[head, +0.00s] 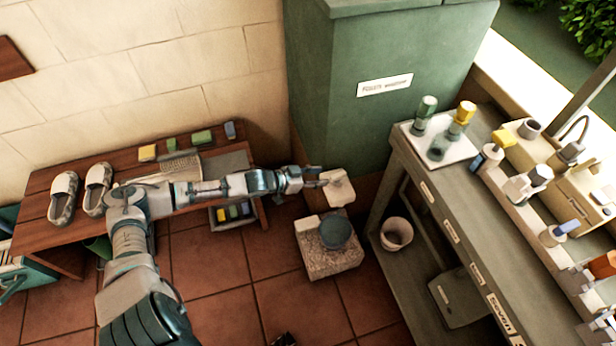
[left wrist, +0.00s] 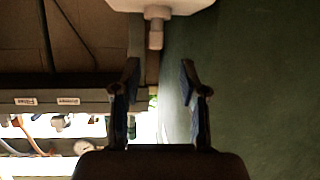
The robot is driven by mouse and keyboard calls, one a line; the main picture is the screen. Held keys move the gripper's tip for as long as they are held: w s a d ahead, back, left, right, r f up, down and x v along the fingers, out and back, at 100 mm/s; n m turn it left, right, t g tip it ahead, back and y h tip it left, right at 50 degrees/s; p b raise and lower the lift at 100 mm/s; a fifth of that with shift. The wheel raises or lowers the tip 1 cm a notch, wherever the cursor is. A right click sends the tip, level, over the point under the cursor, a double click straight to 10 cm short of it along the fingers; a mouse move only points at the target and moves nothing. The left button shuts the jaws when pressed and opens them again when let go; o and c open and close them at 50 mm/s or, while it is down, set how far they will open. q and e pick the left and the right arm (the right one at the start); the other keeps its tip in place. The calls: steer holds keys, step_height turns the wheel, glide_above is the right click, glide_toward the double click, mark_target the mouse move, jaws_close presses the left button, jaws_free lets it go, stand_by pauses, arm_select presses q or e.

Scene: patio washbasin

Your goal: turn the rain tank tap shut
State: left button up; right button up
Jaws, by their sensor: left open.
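The green rain tank (head: 415,120) with a white label stands at the back; its side also fills the right of the left wrist view (left wrist: 255,80). A cream, blocky fitting with a short spout, seemingly the tap (head: 337,187), is low at its front. The same fitting shows at the top of the left wrist view (left wrist: 157,30), with its spout pointing down between my fingers. My left gripper (head: 318,178) is open and empty just left of the tap. In the left wrist view its fingertips (left wrist: 158,70) show apart, short of the spout. Whether the tap is open is unclear.
A stone block (head: 328,262) with a dark round bowl (head: 335,231) stands below the tap. A white bucket (head: 397,234) is to its right. A cluttered grey counter (head: 430,175) runs down the right. A wooden bench (head: 50,190) with shoes lies behind my left arm.

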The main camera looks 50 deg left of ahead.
arm_select(q)
steer(key=shift+v, duration=1.85)
